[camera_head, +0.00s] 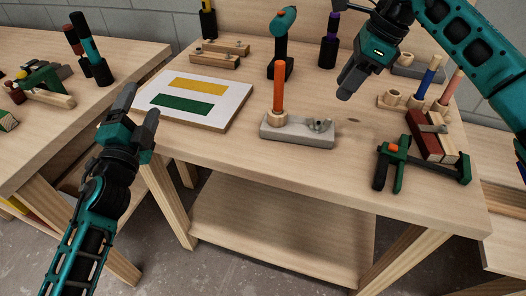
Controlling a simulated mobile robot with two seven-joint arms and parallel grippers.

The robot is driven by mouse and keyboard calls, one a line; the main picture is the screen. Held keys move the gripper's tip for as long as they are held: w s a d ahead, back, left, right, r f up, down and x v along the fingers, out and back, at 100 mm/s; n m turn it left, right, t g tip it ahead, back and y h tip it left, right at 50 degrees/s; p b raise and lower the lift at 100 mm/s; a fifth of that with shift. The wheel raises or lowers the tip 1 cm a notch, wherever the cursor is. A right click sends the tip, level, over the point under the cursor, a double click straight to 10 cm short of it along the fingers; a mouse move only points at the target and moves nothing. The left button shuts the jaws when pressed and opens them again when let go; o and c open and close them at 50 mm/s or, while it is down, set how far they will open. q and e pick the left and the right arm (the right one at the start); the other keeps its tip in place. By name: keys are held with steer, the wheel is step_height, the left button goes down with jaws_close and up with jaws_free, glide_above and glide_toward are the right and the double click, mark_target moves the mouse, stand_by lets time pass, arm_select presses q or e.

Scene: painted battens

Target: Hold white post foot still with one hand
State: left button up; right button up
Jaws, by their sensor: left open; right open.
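A pale grey-white foot block (296,131) lies near the front middle of the workbench; I take it for the white post foot. An orange post (279,88) stands upright in a wooden collar at its left end, and a small grey fitting (319,125) sits at its right end. My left gripper (139,112) is open and empty at the bench's left front edge, well left of the foot. My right gripper (350,84) is open and empty above the bench, up and right of the foot. Neither touches it.
A white board (220,115) with yellow and green bars lies left of the foot. A teal drill (283,45) stands behind. A green clamp (397,165) and red and wooden battens (428,140) lie to the right. A blue post (428,80) stands at the back right.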

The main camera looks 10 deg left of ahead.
arm_select(q)
step_height(320, 180, up, 3)
steer(key=w+d+m+t, duration=0.1)
steer(key=w+d+m, duration=0.1)
steer(key=m, duration=0.5)
steer(key=m+g+h, duration=0.3)
steer(key=m+h, duration=0.1)
steer(key=m, duration=1.2)
glide_toward(274, 119)
steer(key=shift+s+f, duration=0.2)
steer(key=shift+w, duration=0.15)
steer(key=w, duration=1.2)
steer(key=shift+w, duration=0.2)
steer(key=shift+c, duration=0.2)
